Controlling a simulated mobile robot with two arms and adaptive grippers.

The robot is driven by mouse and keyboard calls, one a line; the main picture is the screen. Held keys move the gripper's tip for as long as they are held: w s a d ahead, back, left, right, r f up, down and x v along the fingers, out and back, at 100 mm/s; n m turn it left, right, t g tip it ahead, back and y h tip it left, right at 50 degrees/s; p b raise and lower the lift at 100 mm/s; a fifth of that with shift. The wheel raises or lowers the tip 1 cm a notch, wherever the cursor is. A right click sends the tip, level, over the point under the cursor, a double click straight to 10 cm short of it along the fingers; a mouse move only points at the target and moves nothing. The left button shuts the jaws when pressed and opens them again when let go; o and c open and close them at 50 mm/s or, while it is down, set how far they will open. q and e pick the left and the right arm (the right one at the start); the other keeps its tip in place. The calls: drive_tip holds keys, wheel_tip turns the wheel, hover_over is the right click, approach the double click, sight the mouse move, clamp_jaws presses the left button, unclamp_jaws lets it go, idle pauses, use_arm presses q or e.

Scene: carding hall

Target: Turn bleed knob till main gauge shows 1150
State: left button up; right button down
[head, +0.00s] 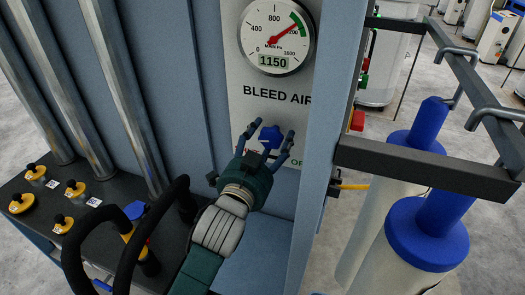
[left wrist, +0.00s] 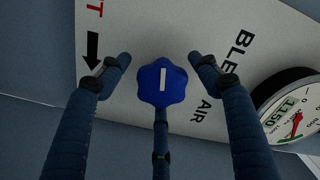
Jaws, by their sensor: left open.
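The main gauge (head: 275,38) is round and white with a green arc. Its red needle points into the arc and its digital window reads 1150; it also shows at the right of the left wrist view (left wrist: 290,112). The blue lobed bleed knob (head: 270,137) sits on the white panel (head: 245,75) below the words BLEED AIR. In the left wrist view the knob (left wrist: 162,82) has a white bar lengthwise in that picture. My left gripper (head: 273,143) is open, its fingers spread around the knob with visible gaps at both sides. My right gripper is out of view.
A dark bench (head: 95,225) with several yellow-and-black fittings stands at the left, below metal pipes (head: 120,80). A blue-grey post (head: 332,110) rises just right of the panel. A dark rail (head: 425,168) and blue-topped cylinders (head: 428,240) are at the right.

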use_arm(q)
drive_tip(key=v, duration=1.1)
drive_tip(key=shift+a, duration=0.1)
